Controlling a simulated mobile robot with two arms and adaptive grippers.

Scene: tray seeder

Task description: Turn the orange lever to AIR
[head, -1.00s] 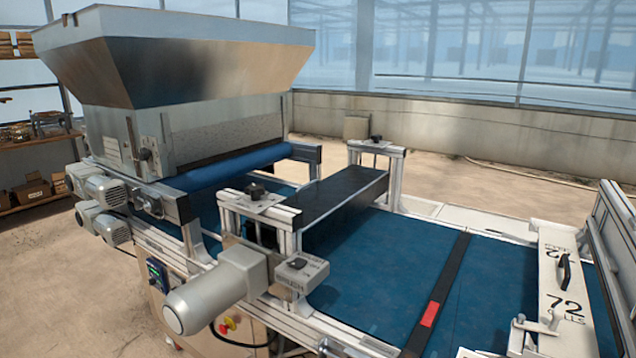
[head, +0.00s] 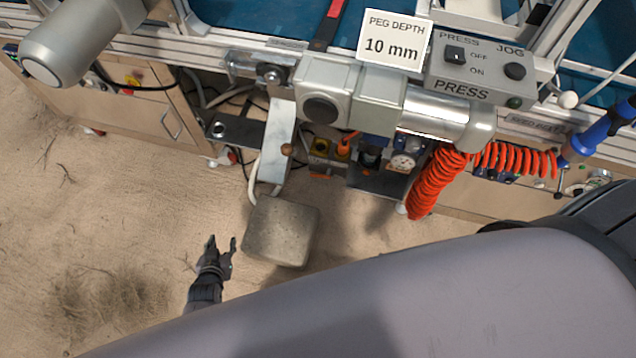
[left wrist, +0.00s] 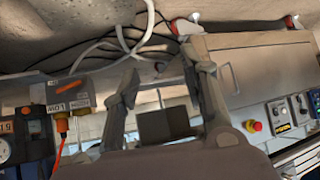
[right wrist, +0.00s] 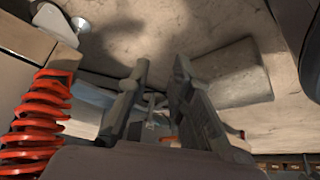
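In the left wrist view an orange lever (left wrist: 76,88) lies slantwise across a small box with printed labels, above an orange hose. In the head view small orange and yellow parts (head: 343,148) show under the machine; I cannot tell which is the lever. My left gripper (head: 222,250) is open and empty, low in front of the machine and apart from the lever; its fingers also show in the left wrist view (left wrist: 165,72). My right gripper (right wrist: 162,65) is open and empty, hidden in the head view.
A pressure gauge (head: 403,162) and a red coiled hose (head: 436,182) hang right of the orange parts. A grey foot-like block (head: 282,232) stands by my left gripper. A cabinet (head: 150,120) is at left. My own arm covers the lower right. Sandy floor is free at left.

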